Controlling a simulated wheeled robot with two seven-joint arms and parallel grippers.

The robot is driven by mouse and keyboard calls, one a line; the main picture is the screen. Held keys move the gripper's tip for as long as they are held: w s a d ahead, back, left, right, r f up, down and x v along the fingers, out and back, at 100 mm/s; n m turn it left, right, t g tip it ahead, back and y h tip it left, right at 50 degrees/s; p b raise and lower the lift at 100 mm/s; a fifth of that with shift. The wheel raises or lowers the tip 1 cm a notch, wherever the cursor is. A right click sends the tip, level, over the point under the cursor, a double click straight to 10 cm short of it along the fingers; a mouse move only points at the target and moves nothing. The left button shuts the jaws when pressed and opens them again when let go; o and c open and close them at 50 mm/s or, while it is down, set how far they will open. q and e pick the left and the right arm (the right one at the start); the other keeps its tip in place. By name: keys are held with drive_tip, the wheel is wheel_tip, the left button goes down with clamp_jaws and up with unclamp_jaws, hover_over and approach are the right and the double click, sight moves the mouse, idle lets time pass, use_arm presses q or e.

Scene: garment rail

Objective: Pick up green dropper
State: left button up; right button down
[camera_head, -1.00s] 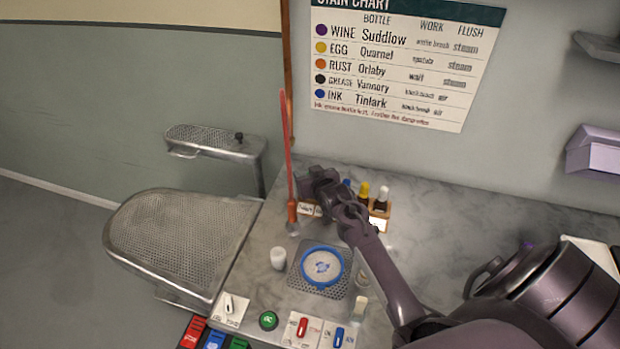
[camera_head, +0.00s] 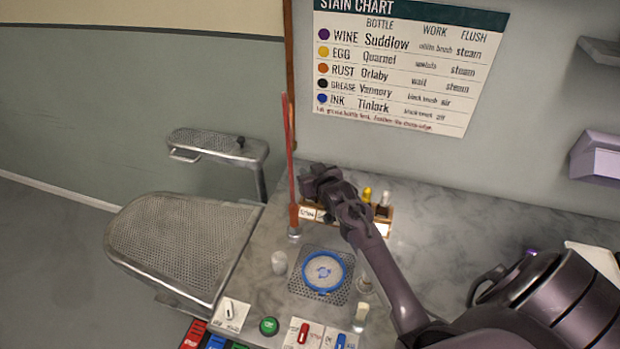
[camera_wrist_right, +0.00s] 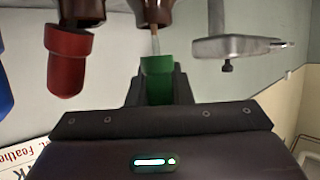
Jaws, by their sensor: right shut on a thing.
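The green dropper (camera_wrist_right: 157,76) is between the fingers of my right gripper (camera_wrist_right: 158,88), which is shut on it. In the right wrist view its thin glass stem shows, with the tip end at the mouth of a brown bottle (camera_wrist_right: 150,12). I cannot tell how much of the stem is still inside the bottle. In the head view my right gripper (camera_head: 322,186) is over the left end of the bottle rack (camera_head: 384,229) and hides the green dropper. My left gripper is not in view.
A red-capped dropper (camera_wrist_right: 68,62) is beside it in the wrist view. Yellow (camera_head: 367,194) and white (camera_head: 385,198) caps show in the rack. A tall red rod (camera_head: 291,170) stands just left of my gripper. A blue ring (camera_head: 326,271) lies in front on a perforated plate.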

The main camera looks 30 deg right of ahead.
wheel_tip(320, 180, up, 18)
drive_tip(key=b, duration=0.3)
drive_tip(key=shift+f, duration=0.15)
